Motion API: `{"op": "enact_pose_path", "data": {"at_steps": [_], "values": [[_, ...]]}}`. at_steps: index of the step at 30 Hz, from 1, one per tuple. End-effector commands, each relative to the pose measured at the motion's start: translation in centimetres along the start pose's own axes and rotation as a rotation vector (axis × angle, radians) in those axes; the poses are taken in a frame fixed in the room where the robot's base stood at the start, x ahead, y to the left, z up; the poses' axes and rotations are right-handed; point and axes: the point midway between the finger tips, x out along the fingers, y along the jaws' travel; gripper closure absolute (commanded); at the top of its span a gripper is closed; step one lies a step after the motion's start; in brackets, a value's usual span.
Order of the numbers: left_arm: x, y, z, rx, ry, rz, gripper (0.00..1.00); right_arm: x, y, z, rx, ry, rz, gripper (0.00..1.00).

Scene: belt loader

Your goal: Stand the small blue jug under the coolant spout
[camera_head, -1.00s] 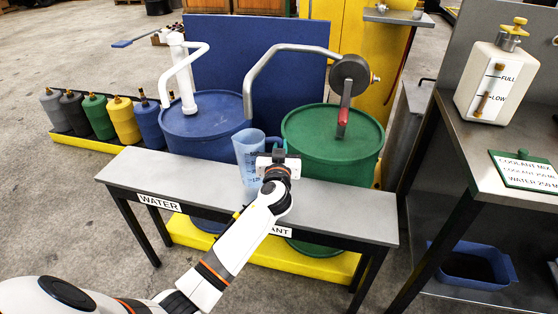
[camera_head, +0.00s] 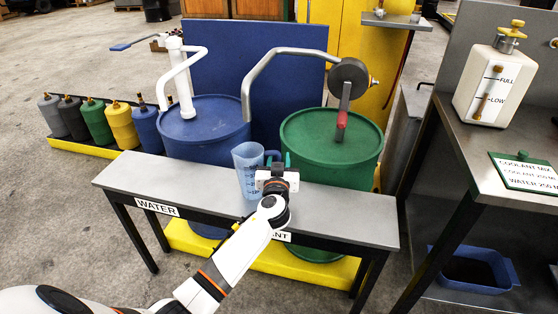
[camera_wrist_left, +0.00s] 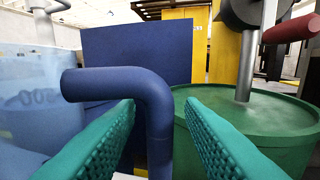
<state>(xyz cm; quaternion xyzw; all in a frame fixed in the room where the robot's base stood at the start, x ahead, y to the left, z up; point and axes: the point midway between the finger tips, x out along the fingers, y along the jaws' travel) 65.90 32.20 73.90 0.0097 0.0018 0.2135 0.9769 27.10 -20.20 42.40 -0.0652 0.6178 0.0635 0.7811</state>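The small blue jug (camera_head: 248,168) is translucent, with markings, and stands upright on the grey bench (camera_head: 335,205). In the left wrist view the jug's pale body (camera_wrist_left: 35,100) is at the left edge, its dark blue handle in the middle. My left gripper (camera_head: 274,165) is at the handle. Its green fingers stand on either side of the handle with gaps showing, so it is open around it. The coolant spout (camera_head: 247,105) is a grey tube from the pump on the green drum (camera_head: 320,150); its tip appears above and behind the jug. My right gripper is not in view.
A WATER label (camera_head: 157,207) is on the bench front; my arm partly hides the other label. A blue drum (camera_head: 203,125) with a white pump stands at left. A second table (camera_head: 480,150) at right holds a white tank (camera_head: 496,85). The bench's right end is clear.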

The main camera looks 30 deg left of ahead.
Motion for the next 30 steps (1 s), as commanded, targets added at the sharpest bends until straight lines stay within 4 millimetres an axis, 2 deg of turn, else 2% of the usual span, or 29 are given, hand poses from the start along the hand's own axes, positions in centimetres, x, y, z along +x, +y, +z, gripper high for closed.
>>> {"op": "enact_pose_path", "data": {"at_steps": [8,10,12,21,25,30], "values": [[0.0,0.0,0.1,0.0,0.0,0.0,0.65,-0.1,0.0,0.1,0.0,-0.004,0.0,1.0],[-0.1,0.0,0.3,0.0,0.0,0.0,0.65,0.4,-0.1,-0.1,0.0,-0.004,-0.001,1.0],[-1.4,-0.1,0.0,-0.001,0.003,-0.002,0.65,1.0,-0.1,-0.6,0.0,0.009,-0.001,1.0],[-8.1,-0.1,0.0,-0.003,0.003,-0.001,0.65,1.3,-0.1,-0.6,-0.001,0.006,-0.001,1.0],[-10.2,0.0,0.0,-0.001,0.002,0.0,0.65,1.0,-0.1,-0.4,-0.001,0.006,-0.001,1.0],[-11.8,0.0,-0.1,0.001,0.009,0.0,0.65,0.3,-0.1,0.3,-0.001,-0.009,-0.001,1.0]]}}
